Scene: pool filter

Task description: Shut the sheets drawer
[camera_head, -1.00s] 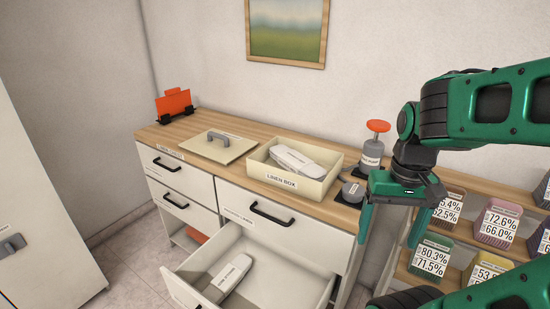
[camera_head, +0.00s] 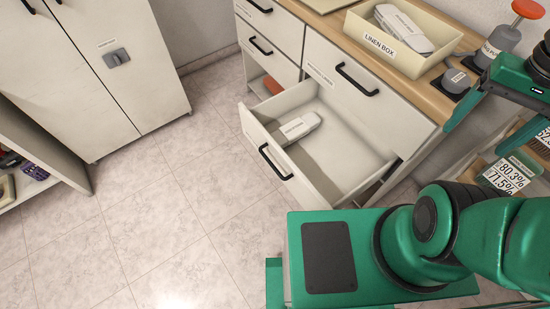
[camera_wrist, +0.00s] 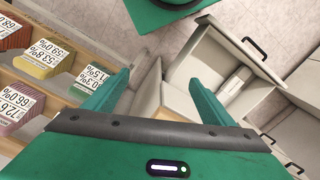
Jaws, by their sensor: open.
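The open drawer (camera_head: 340,150) is the lower wide drawer of the white cabinet, pulled well out, with a black bar handle (camera_head: 275,163) on its front. A white labelled packet (camera_head: 298,128) lies inside. I cannot read a sheets label on the drawer. The wrist view shows the drawer (camera_wrist: 204,62) at the right, with its handle (camera_wrist: 255,47). My gripper (camera_head: 476,138) is open and empty, near the cabinet's right end, apart from the drawer.
A linen box (camera_head: 425,62) and a pump bottle (camera_head: 500,42) stand on the cabinet's wooden top. A shelf with labelled blocks (camera_head: 508,175) is at the right. A tall white cupboard (camera_head: 90,75) stands at the left. The floor (camera_head: 170,220) before the drawer is clear.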

